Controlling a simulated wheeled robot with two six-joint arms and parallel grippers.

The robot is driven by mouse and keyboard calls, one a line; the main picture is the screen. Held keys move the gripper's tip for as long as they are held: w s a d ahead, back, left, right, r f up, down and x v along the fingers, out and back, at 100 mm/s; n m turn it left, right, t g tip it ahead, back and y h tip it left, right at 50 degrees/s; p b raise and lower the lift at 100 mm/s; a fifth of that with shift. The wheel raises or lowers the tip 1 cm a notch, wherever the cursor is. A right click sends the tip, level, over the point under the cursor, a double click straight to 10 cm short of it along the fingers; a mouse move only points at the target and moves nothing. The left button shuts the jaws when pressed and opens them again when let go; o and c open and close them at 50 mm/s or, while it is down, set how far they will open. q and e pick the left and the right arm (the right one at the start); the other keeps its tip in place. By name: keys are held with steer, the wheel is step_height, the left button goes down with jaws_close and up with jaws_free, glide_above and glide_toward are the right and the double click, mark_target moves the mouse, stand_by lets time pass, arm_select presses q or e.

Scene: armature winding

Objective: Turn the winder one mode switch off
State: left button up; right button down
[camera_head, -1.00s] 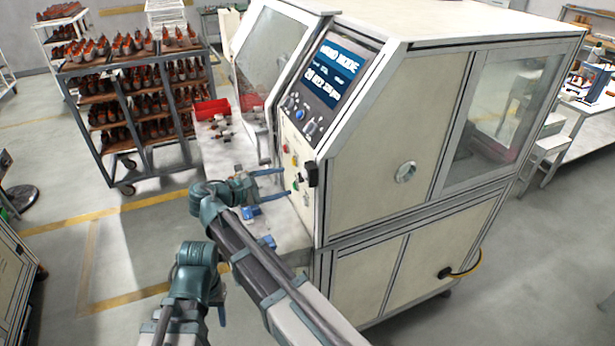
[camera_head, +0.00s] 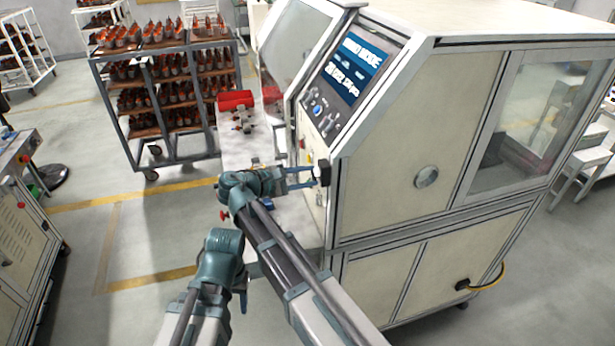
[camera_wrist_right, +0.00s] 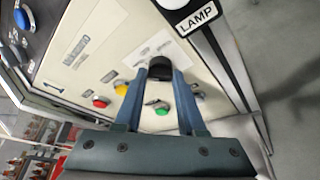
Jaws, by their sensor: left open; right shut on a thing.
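The winder (camera_head: 390,150) is a cream cabinet with a sloped control panel on its left face. In the right wrist view a black switch knob (camera_wrist_right: 158,70) sits on a white label plate whose text I cannot read. My right gripper (camera_wrist_right: 158,82) is shut on this knob, with one blue finger on each side. In the head view the right gripper (camera_head: 306,177) is at the front panel, and the knob is hidden there. My left gripper (camera_head: 243,301) hangs low beside its arm, away from the winder; it is open, though only a finger shows clearly.
Red (camera_wrist_right: 101,102), yellow (camera_wrist_right: 121,88) and green (camera_wrist_right: 162,109) buttons lie close to the knob. A black part marked LAMP (camera_wrist_right: 196,18) is just beyond. A screen (camera_head: 352,70) is above. A red bin (camera_head: 236,100) is on the side shelf. A loaded rack (camera_head: 165,85) stands behind, left.

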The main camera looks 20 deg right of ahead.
stand_by(0.3)
steer(key=shift+s+f+m+t+h+b, duration=0.15)
steer(key=shift+m+t+h+b, duration=0.25)
steer(key=shift+m+b, duration=0.75)
steer(key=shift+f+m+t+h+b, duration=0.1)
steer(key=shift+m+t+h+b, duration=0.3)
steer(key=shift+m+b, duration=0.7)
steer(key=shift+s+f+m+t+h+b, duration=0.15)
steer(key=shift+m+t+h+b, duration=0.25)
steer(key=shift+m+b, duration=0.75)
steer(key=shift+w+m, duration=0.1)
steer(key=shift+m, duration=0.2)
steer(key=c, duration=0.5)
jaws_free()
steer(key=shift+a, duration=0.1)
